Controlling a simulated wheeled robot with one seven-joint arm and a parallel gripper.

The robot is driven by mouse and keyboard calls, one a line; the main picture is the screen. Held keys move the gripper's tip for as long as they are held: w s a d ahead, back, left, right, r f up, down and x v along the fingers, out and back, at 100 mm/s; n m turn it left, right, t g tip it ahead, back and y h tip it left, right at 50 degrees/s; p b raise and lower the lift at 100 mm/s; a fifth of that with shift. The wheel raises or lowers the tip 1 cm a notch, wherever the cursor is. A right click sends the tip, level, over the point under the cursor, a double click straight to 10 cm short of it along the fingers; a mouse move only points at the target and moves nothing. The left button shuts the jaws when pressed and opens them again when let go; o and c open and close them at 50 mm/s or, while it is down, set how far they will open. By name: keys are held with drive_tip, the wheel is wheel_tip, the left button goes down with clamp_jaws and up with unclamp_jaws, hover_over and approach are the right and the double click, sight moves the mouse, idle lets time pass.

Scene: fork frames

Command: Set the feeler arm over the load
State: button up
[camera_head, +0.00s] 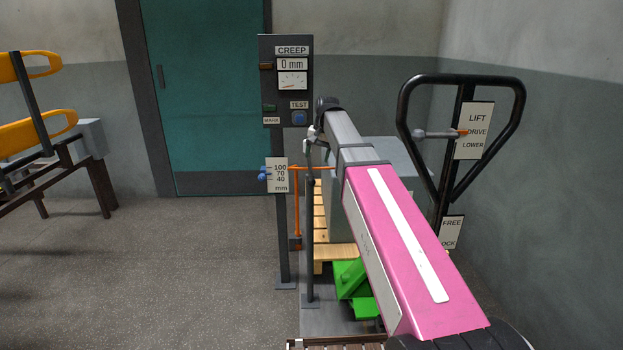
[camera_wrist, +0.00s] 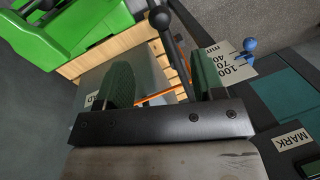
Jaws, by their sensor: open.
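The orange feeler arm (camera_head: 309,168) runs level from beside the scale plate (camera_head: 278,175), marked 100, 70 and 40 mm, towards the load. The load is a grey block (camera_head: 342,212) on a wooden pallet (camera_head: 320,215), partly hidden behind my arm. My gripper (camera_head: 316,138) is up by the feeler arm, small and partly hidden in the head view. In the wrist view my gripper (camera_wrist: 164,84) is open. Its green-padded fingers stand apart, with an orange rod (camera_wrist: 158,96) and a black ball-ended lever (camera_wrist: 160,20) showing between them. I cannot tell whether either finger touches the rod.
A blue knob (camera_head: 264,173) sits beside the scale plate. The creep panel (camera_head: 287,85) reads 0 mm and has a blue TEST button (camera_head: 298,118). A green pallet truck (camera_head: 350,280) has a black handle (camera_head: 402,120) at right.

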sight(312, 179)
drive_tip(key=f, duration=0.3)
drive_tip(key=a+f, duration=0.1)
drive_tip(key=f, duration=0.3)
drive_tip(key=a+f, duration=0.1)
drive_tip(key=f, duration=0.2)
drive_tip(key=shift+w+f, duration=0.2)
clamp_jaws()
